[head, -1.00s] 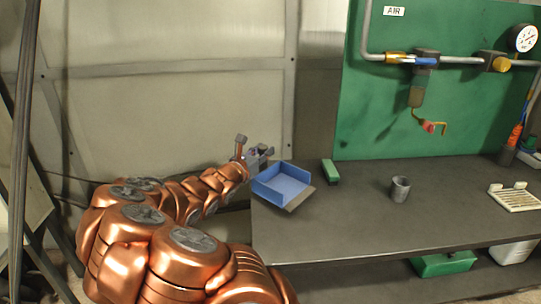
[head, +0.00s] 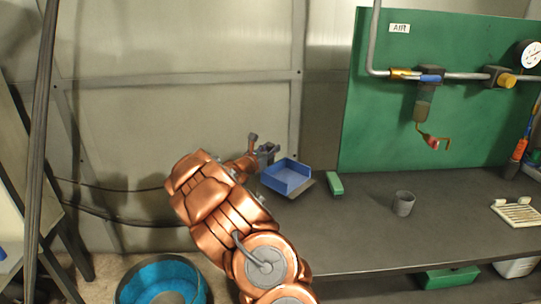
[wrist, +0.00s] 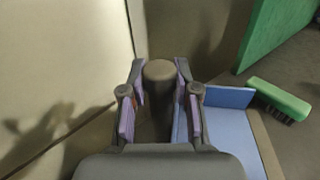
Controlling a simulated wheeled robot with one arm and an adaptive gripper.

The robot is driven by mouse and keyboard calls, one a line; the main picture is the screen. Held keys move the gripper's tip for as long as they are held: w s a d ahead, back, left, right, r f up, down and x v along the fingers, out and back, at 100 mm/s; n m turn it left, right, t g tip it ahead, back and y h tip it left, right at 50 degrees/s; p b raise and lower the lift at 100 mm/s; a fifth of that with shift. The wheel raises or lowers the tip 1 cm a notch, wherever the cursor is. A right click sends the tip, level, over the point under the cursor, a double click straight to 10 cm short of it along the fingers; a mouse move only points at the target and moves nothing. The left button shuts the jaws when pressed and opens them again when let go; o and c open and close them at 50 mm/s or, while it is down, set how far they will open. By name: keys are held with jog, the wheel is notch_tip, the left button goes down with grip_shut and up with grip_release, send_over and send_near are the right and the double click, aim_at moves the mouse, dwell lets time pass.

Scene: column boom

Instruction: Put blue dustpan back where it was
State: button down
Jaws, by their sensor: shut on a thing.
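The blue dustpan (head: 287,176) is a shallow blue tray with raised walls and a grey-brown lip. In the head view it is at the left end of the grey workbench (head: 360,230). I cannot tell whether it touches the bench top. My gripper (head: 264,152) is at its left side, past the bench's left edge. In the wrist view, my gripper (wrist: 160,100) is shut around a dark round-topped post, seemingly the dustpan's handle. The blue pan (wrist: 225,125) shows just right of the fingers. The handle's lower part is hidden.
A green brush (head: 335,184) lies right of the dustpan. A grey cup (head: 403,203) and a pale slatted rack (head: 517,214) stand farther right. A green panel (head: 440,110) with air pipes rises behind. A blue-lined bucket (head: 160,283) is on the floor at lower left.

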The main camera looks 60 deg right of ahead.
jog(key=shift+w+d+f+p, duration=0.1)
jog(key=shift+f+p, duration=0.55)
jog(key=shift+f, duration=1.05)
jog(key=c, duration=0.8)
grip_release()
jog(key=shift+f, duration=0.1)
jog(key=shift+c, duration=0.2)
jog(key=a+b, duration=0.3)
jog(key=a, duration=0.9)
jog(key=shift+s, duration=0.25)
